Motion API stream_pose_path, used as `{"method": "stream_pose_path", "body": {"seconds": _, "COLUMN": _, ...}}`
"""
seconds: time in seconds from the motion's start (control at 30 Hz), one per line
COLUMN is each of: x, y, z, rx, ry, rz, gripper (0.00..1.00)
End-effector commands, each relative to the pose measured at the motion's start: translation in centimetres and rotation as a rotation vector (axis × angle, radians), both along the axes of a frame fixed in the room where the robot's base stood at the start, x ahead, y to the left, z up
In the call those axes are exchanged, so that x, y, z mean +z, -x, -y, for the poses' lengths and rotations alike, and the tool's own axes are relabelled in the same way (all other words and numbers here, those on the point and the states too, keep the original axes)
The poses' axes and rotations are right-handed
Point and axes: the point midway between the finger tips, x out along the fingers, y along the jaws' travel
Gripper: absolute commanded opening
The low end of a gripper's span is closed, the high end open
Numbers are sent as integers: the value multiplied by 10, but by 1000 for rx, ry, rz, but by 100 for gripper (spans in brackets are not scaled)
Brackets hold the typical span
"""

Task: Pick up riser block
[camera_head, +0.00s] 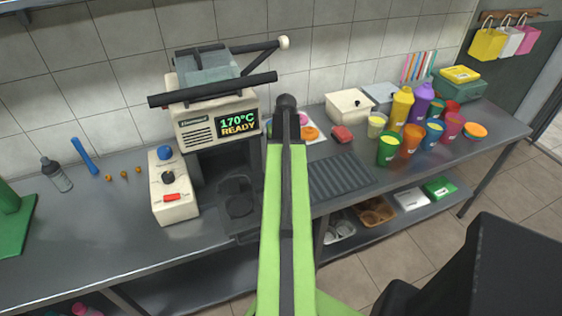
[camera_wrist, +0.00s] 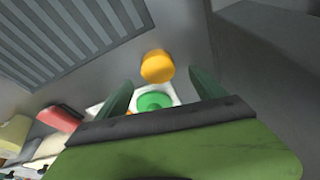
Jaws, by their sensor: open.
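No thing in view is plainly marked as the riser block. A small red block (camera_head: 341,133) lies on the counter right of the white sheet, and a red block also shows at the left of the wrist view (camera_wrist: 60,117). I cannot tell whether it is the riser block. My gripper (camera_wrist: 160,79) is open, its two green fingers apart with nothing held. A green disc (camera_wrist: 155,101) on the white sheet and an orange disc (camera_wrist: 157,66) beyond it show between and ahead of the fingers. My arm hides part of the counter in the head view.
A press (camera_head: 218,115) with a lit display stands left of my arm, with a control box (camera_head: 172,187) beside it. A dark ribbed drain panel (camera_head: 340,175) lies right of my arm. Several coloured cups, including a green cup (camera_head: 388,150), crowd the counter's right part.

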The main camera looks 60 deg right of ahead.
Motion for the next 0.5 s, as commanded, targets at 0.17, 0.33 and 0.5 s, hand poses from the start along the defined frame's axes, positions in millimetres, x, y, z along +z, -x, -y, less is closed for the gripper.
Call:
{"method": "stream_pose_path", "body": {"seconds": 0.17, "x": -38, "y": -1, "z": 5, "rx": 0, "ry": 0, "rz": 0, "gripper": 79}}
{"method": "stream_pose_path", "body": {"seconds": 0.33, "x": -48, "y": -4, "z": 8, "rx": 0, "ry": 0, "rz": 0, "gripper": 79}}
{"method": "stream_pose_path", "body": {"seconds": 0.5, "x": -45, "y": -4, "z": 8, "rx": 1, "ry": 0, "rz": 0, "gripper": 78}}
